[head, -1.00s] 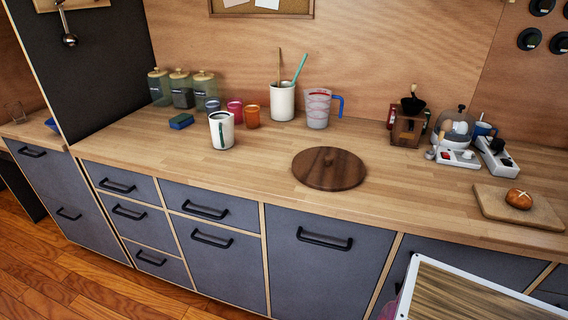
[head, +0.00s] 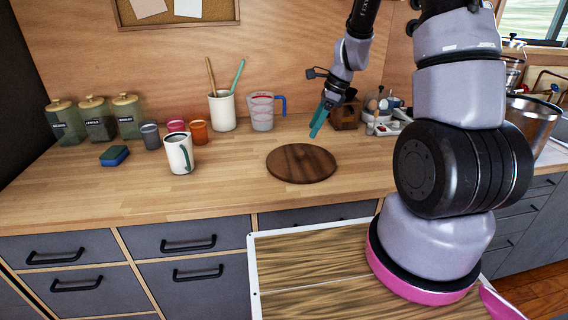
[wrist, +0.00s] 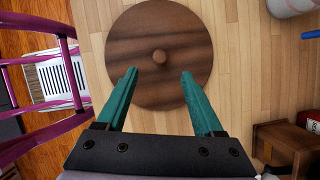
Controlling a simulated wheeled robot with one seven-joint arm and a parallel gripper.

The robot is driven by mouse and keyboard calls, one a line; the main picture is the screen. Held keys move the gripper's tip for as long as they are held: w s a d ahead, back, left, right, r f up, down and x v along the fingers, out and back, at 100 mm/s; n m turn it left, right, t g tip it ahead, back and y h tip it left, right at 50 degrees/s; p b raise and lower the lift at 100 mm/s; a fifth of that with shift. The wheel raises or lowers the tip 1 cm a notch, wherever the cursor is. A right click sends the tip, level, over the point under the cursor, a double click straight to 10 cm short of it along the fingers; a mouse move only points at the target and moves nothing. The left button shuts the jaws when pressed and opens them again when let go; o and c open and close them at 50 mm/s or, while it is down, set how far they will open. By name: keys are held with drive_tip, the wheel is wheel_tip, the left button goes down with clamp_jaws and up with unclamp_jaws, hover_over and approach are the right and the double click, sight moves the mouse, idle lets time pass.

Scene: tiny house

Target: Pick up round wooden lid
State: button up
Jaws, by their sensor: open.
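The round wooden lid (head: 301,163) lies flat on the wooden counter (head: 225,200). My gripper (head: 316,130) has teal fingers and is above the counter, up and to the right of the lid in the head view. The fingers appear apart from the lid.
A white mug (head: 179,154), utensil holder (head: 222,111) and measuring cup (head: 262,112) stand left of and behind the lid. The counter around the lid is clear.

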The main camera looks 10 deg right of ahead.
hover_over(301, 152)
drive_tip(key=d, duration=0.2)
drive_tip(key=f, duration=0.4)
drive_tip(key=shift+s+f, duration=0.15)
drive_tip(key=shift+s, duration=0.15)
drive_tip(key=shift+d+x, duration=0.2)
drive_tip(key=shift+x, duration=2.35)
clamp_jaws()
